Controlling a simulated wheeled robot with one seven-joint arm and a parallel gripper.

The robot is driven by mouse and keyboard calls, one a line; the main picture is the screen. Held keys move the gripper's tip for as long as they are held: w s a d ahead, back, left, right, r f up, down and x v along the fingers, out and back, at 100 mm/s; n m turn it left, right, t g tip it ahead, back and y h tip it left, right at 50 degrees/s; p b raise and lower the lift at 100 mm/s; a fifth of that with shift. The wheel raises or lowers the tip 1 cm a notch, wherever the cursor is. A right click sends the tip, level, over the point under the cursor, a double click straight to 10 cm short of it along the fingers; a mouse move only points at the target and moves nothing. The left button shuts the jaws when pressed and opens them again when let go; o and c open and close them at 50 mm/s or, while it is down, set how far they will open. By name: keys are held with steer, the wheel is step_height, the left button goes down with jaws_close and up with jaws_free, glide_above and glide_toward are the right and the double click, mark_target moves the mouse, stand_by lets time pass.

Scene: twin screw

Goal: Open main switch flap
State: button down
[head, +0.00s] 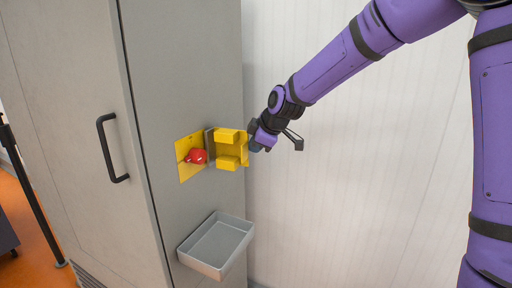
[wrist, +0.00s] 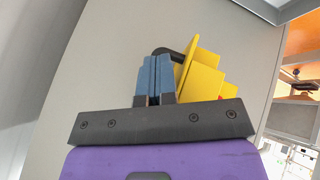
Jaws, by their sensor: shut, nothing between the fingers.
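The yellow switch plate (head: 183,172) is on the grey cabinet's side, with a red switch knob (head: 197,156) uncovered on it. The yellow flap (head: 228,137) stands swung out to the right of the plate, beside a grey hinge-like strip. My gripper (head: 252,141) is at the flap's right outer edge; whether it touches is hard to tell. In the wrist view my gripper's blue-grey fingers (wrist: 155,80) are shut and empty, just left of the yellow flap (wrist: 204,75). A sliver of red shows at the flap's right there.
A grey open tray (head: 216,244) is fixed to the cabinet below the switch. A black door handle (head: 109,147) is on the cabinet (head: 165,60) at left. A pale ribbed wall (head: 350,200) stands behind; the space right of the flap is free except for my arm.

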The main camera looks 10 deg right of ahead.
steer(key=shift+w+a+n+g+y, duration=0.15)
steer(key=shift+w+n+g+y, duration=0.35)
steer(key=shift+w+n, duration=0.55)
steer(key=shift+w+a+n+g+y, duration=0.15)
steer(key=shift+w+n+g+y, duration=0.35)
steer(key=shift+w+n, duration=0.55)
steer(key=shift+s, duration=0.1)
